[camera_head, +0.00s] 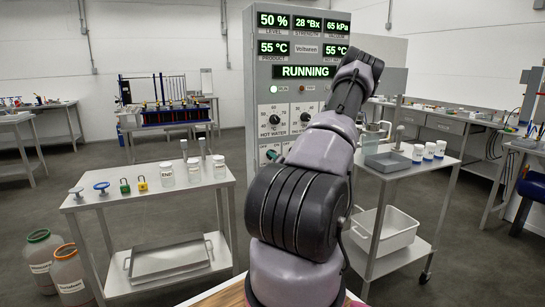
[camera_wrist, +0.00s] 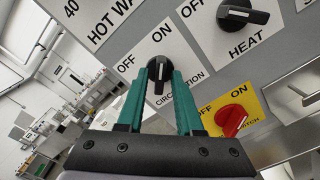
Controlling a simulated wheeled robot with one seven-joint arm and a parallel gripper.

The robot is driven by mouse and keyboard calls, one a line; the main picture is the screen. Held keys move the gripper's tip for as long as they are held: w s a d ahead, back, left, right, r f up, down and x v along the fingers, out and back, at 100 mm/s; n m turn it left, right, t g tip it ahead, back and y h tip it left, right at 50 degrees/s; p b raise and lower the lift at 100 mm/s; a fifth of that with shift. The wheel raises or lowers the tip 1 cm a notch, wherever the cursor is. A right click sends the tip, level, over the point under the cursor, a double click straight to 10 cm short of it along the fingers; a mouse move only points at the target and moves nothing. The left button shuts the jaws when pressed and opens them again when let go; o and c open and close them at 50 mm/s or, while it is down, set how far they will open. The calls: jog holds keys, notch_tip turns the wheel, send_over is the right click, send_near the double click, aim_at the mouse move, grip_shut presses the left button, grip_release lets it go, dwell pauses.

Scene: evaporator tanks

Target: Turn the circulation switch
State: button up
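The circulation switch (camera_wrist: 160,72) is a round black knob with a white mark on a white plate, with OFF and ON printed above it. The plate looks tilted in the wrist view. My gripper (camera_wrist: 160,80) has two teal fingers, one on each side of the knob, with the tips close to it. I cannot tell whether they touch the knob. The knob's exact setting is hard to read between the fingers. In the head view, my arm hides most of the gripper and the switch; only a bit of teal shows in front of the control panel (camera_head: 262,100).
Beside the switch are the black HEAT knob (camera_wrist: 240,14) and a red knob (camera_wrist: 231,120) on a yellow plate, close to the right finger. The panel display (camera_head: 304,71) reads RUNNING. A cart (camera_head: 150,192) with jars stands left; another cart (camera_head: 405,172) stands right.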

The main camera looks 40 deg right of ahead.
grip_shut()
jog(key=shift+n, duration=3.1)
